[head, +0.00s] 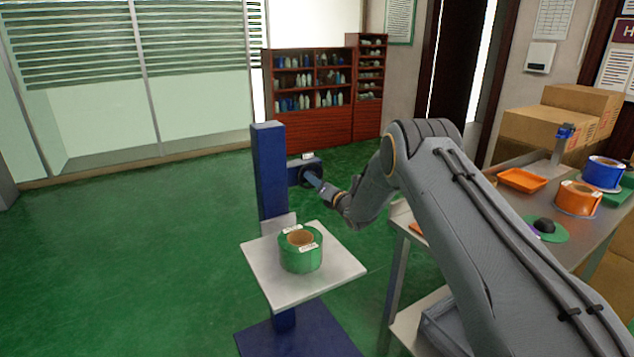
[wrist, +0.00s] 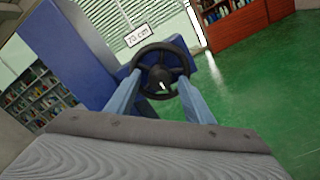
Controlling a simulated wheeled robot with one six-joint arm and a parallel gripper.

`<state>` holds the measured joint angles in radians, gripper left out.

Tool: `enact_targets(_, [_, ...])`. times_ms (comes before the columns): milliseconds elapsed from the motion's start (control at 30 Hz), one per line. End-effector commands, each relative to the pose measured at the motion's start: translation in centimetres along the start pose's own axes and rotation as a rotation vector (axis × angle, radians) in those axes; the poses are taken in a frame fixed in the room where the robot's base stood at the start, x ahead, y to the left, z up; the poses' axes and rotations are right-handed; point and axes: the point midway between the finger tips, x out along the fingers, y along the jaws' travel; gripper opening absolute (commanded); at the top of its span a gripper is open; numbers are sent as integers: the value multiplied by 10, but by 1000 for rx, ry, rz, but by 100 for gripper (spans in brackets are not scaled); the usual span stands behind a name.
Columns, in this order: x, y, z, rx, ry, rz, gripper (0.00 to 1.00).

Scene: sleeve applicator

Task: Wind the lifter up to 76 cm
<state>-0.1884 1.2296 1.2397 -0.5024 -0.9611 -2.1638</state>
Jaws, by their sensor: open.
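The lifter is a blue column (head: 270,172) on a blue base, with a pale square platform (head: 262,268) on its front. A green roll (head: 300,252) with a tan core and white labels sits on the platform. A dark handwheel (wrist: 162,70) is on the blue box at the column's side; it also shows in the head view (head: 306,175). A label reading "70 cm" (wrist: 143,36) is above the wheel. My gripper (wrist: 165,92) is open, its two blue fingers at the left and right sides of the wheel's lower rim. I cannot tell whether they touch it.
A metal table (head: 520,205) at the right bears an orange tray (head: 523,180), an orange roll (head: 577,198), a blue roll (head: 603,173) and a green disc with a black knob. Cardboard boxes (head: 545,130) stand behind. The green floor left of the lifter is clear.

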Motion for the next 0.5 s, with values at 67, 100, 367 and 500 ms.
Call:
enact_targets(67, [0, 0, 0, 0, 0, 0, 48])
enact_targets(100, [0, 0, 0, 0, 0, 0, 48])
enact_targets(367, [0, 0, 0, 0, 0, 0, 21])
enact_targets(500, [0, 0, 0, 0, 0, 0, 6])
